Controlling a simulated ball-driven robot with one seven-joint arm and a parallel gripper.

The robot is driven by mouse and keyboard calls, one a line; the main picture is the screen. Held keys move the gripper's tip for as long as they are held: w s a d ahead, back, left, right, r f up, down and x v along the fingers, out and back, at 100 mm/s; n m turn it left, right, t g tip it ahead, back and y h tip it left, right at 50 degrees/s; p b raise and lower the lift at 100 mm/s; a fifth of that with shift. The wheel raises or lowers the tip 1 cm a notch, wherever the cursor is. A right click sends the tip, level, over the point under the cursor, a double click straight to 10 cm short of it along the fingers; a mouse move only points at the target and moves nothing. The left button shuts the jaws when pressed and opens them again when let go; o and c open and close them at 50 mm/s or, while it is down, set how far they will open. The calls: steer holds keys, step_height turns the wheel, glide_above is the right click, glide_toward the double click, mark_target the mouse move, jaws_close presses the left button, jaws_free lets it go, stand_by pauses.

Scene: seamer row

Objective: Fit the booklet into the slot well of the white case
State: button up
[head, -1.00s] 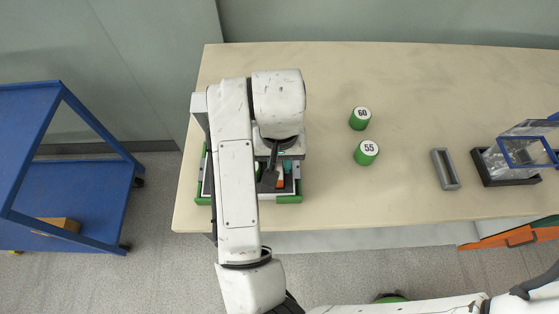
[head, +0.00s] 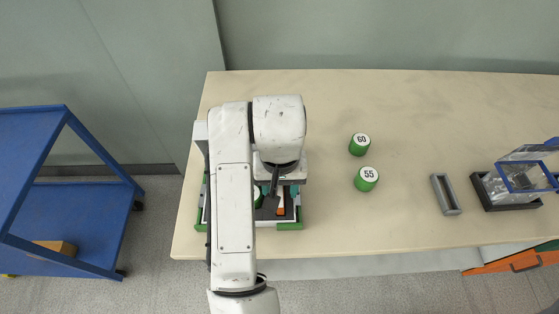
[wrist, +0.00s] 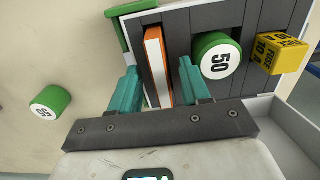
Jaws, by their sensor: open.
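The booklet (wrist: 155,62), orange with a white side, stands on edge between my two teal fingers in the wrist view. It also shows as a small orange patch (head: 281,211) in the head view. My gripper (wrist: 159,75) is open, with one finger on each side of the booklet and a visible gap on both sides. The white case (wrist: 281,128) has a dark, ribbed insert, and the booklet's far end is over or in it. I cannot tell how deep the booklet sits. My arm covers much of the case in the head view.
In the case are a green cylinder marked 50 (wrist: 218,58) and a yellow fuse box (wrist: 281,53). Green cylinders 60 (head: 359,145) and 55 (head: 367,180) stand on the table, with a grey holder (head: 446,194) and a clear bin (head: 510,185) further right. A blue trolley (head: 75,205) stands left.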

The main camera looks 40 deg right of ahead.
mark_target(280, 189)
step_height(280, 189, up, 11)
steer(key=p, duration=0.2)
stand_by(0.6)
